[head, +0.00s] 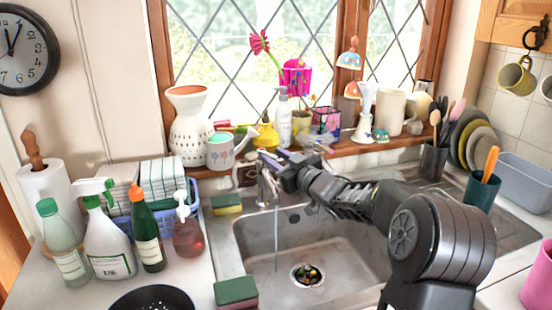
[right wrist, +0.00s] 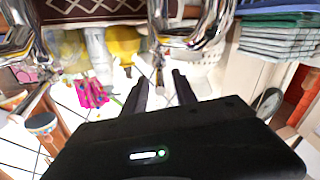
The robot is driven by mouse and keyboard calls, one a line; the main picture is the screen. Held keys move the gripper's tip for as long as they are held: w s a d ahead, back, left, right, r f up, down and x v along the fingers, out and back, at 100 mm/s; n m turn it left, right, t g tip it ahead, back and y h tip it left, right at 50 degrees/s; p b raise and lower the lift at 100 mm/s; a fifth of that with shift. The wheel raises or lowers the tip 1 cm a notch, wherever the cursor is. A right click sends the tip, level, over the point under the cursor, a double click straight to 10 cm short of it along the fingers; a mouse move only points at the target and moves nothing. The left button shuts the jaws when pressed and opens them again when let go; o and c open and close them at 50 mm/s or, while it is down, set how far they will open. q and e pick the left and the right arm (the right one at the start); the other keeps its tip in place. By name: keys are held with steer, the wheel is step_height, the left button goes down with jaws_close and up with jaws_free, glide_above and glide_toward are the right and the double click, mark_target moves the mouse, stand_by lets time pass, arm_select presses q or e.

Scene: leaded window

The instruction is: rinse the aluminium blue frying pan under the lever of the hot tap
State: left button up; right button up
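The chrome tap (head: 263,190) stands behind the sink, and a thin stream of water (head: 277,240) falls from it into the basin. My right gripper (head: 273,166) is at the top of the tap, partly covering it. In the right wrist view my right gripper (right wrist: 161,84) has its two dark fingers apart, with chrome tap parts (right wrist: 190,25) close ahead. I cannot tell whether the fingers touch the lever. No blue frying pan is recognisable; a dark, speckled round vessel (head: 152,299) is cut off at the bottom edge. My left gripper is out of view.
The sink basin (head: 335,235) is empty except for bits in the drain (head: 307,275). Sponges (head: 236,291) lie on its left rim. The windowsill holds a white vase (head: 190,130) and other ornaments.

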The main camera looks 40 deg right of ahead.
steer(key=s+b, duration=0.1)
steer(key=s, duration=0.6)
steer(key=shift+s, duration=0.4)
steer(key=shift+a, duration=0.1)
